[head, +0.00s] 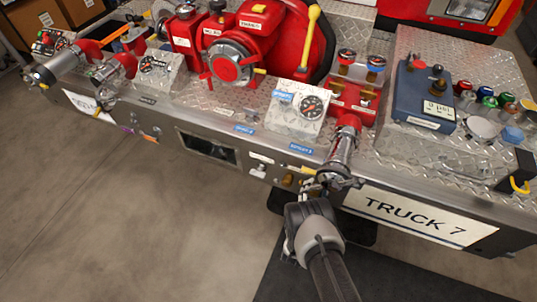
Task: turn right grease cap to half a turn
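A red block (352,98) stands on the bumper deck, right of the middle, with two small capped cups on top. The left cap (347,55) looks similar. How far either is turned cannot be told. My gripper (311,193) is low in front of the bumper face, below and apart from both caps. Its fingers point up toward the bumper and are too small and dark to read as open or shut.
A chrome outlet with a red collar (343,150) juts out between my gripper and the red block. A gauge panel (298,108) is to its left. A blue box (424,97) and several coloured caps stand right. Floor at lower left is clear.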

